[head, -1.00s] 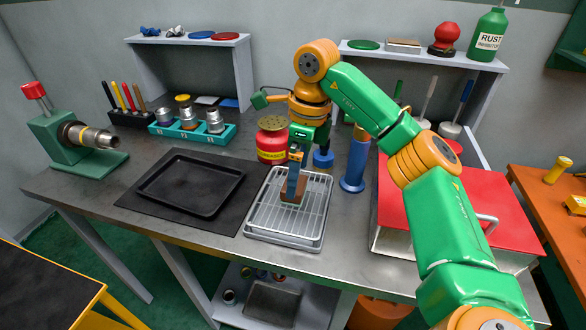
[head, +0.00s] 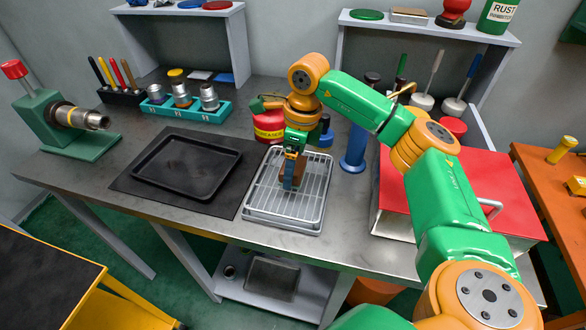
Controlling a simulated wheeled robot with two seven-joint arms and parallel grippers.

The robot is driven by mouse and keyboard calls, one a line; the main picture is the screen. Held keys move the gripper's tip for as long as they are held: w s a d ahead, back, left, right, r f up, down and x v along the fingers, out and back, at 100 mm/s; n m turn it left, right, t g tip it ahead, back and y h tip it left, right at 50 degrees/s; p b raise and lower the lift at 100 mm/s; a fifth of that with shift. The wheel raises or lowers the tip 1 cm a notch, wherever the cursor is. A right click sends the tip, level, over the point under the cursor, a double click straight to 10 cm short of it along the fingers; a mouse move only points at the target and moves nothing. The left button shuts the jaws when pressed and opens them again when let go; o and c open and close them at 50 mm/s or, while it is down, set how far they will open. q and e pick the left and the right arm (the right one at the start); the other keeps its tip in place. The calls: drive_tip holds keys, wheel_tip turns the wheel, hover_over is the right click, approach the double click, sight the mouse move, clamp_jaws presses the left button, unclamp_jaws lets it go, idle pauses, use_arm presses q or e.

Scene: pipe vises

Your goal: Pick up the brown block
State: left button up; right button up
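The brown block (head: 299,168) is mostly hidden behind my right gripper, with only a small brown part showing. It is at the wire rack on the grey tray (head: 262,207). The view is too small and covered to tell whether the fingers are apart or closed on the block. My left gripper is not in view.
A black tray (head: 165,187) on a dark mat lies left of the rack. A red degreaser can (head: 268,126) and blue cylinder (head: 355,150) stand behind it. A red-lidded box (head: 440,195) is right. A vise (head: 60,125) stands far left.

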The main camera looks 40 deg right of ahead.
drive_tip(key=c, duration=0.6)
drive_tip(key=shift+w+r, duration=0.1)
drive_tip(key=shift+r, duration=0.15)
wheel_tip(320, 180, up, 3)
drive_tip(key=shift+a, duration=0.1)
drive_tip(key=s+a+r, duration=0.9)
drive_tip(key=s, duration=0.1)
drive_tip(key=shift+a+r, duration=0.25)
drive_tip(key=shift+a, duration=0.1)
